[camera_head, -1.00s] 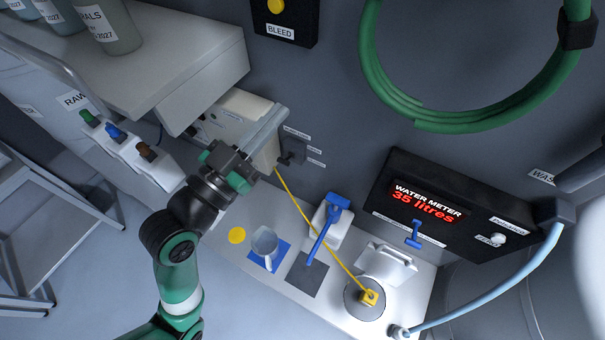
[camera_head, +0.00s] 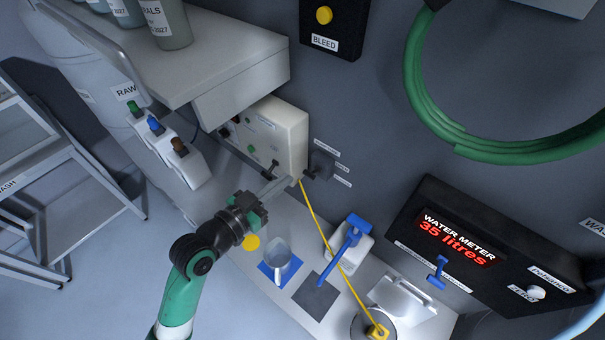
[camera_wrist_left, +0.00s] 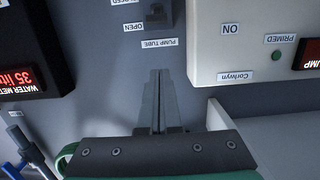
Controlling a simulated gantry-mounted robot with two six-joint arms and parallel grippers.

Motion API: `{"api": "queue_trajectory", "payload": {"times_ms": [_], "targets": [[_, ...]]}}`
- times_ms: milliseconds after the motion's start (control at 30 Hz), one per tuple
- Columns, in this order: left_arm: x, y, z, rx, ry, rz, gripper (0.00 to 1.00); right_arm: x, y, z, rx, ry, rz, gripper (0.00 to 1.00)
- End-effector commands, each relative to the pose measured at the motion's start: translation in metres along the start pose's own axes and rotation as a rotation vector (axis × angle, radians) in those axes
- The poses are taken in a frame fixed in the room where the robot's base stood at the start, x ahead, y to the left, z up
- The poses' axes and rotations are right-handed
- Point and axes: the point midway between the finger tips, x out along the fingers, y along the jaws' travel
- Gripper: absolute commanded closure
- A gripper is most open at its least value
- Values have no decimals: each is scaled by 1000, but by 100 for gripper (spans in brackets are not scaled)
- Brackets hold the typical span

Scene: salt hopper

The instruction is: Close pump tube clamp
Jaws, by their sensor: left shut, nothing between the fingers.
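The pump tube clamp (camera_head: 321,164) is a small dark block on the grey wall, just right of the white pump box (camera_head: 285,128). A dark lever sticks out at its lower left, and small labels are beside it. In the left wrist view the clamp (camera_wrist_left: 157,14) is at the top edge, partly cut off, near upside-down labels reading PUMP TUBE, OPEN and CLOSED. My left gripper (camera_head: 288,183) is shut and empty, just below and left of the clamp. In the left wrist view its fingertips (camera_wrist_left: 159,74) point at the clamp with a visible gap. My right gripper is not in view.
The water meter (camera_head: 460,240) is on the wall at right.

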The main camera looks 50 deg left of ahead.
Motion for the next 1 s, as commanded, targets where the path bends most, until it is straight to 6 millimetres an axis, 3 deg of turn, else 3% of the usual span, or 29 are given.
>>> {"api": "queue_trajectory", "payload": {"times_ms": [333,400,600,1000], "targets": [[75,1,0,0,0,2,100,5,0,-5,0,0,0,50],[76,0,18,-2,-5,1,100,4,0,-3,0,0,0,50],[80,0,36,0,0,0,100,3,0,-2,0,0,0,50],[81,0,39,1,2,0,100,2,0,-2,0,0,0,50]]}}
